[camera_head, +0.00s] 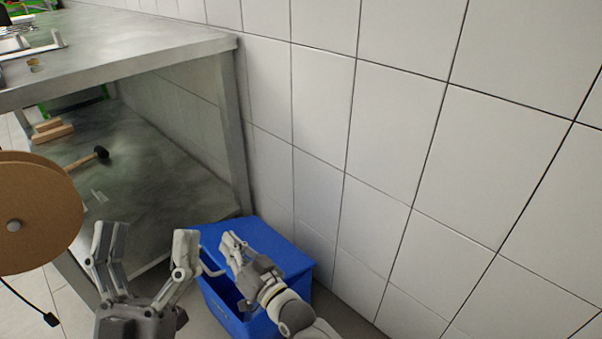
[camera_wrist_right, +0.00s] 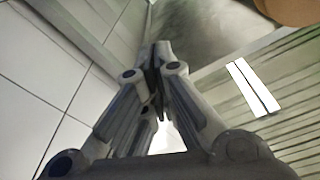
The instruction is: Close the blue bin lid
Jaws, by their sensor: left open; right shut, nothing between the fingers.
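The blue bin (camera_head: 232,322) stands on the floor by the tiled wall, right of the bench. Its blue lid (camera_head: 283,252) spans the top as a broad flat surface. A dark area shows below the lid's front left edge, and I cannot tell whether the lid rests fully on the rim. A pale handle (camera_head: 212,270) is at the bin's left side. My right gripper (camera_head: 232,243) is shut and empty, over the lid; contact is unclear. Its closed fingers fill the middle of the right wrist view (camera_wrist_right: 158,62). My left gripper (camera_head: 146,245) is open and empty, left of the bin.
A metal bench (camera_head: 150,45) with a lower shelf (camera_head: 150,150) stands at the left. A mallet (camera_head: 88,159) and wooden blocks (camera_head: 52,130) lie on the shelf. A brown cable reel (camera_head: 38,205) is close at the left. The tiled wall (camera_head: 400,150) closes off the right.

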